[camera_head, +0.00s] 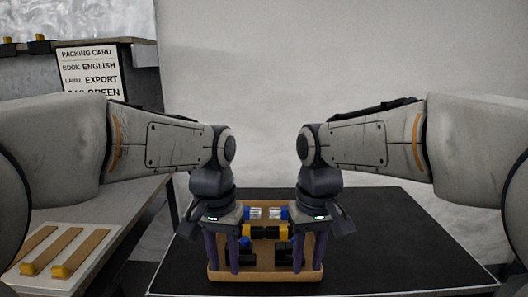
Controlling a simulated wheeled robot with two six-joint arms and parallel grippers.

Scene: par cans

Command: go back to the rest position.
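My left gripper (222,266) points down over the left side of a brown tray (265,274). Its two fingers are apart, with nothing seen between them. My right gripper (309,266) points down over the tray's right side, also with its fingers apart and no object seen between them. I cannot tell whether the fingertips touch the tray. Between the grippers, blue-and-silver cylinders (278,212) lie at the tray's back, with a yellow-and-black piece (268,231) in front of them. Dark shapes lower in the tray are partly hidden by the fingers.
The tray rests on a black table (400,240). The table's right side is clear. At the left, a side bench holds a pale board (62,254) with wooden strips tipped in yellow. A packing card sign (90,72) stands behind my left arm.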

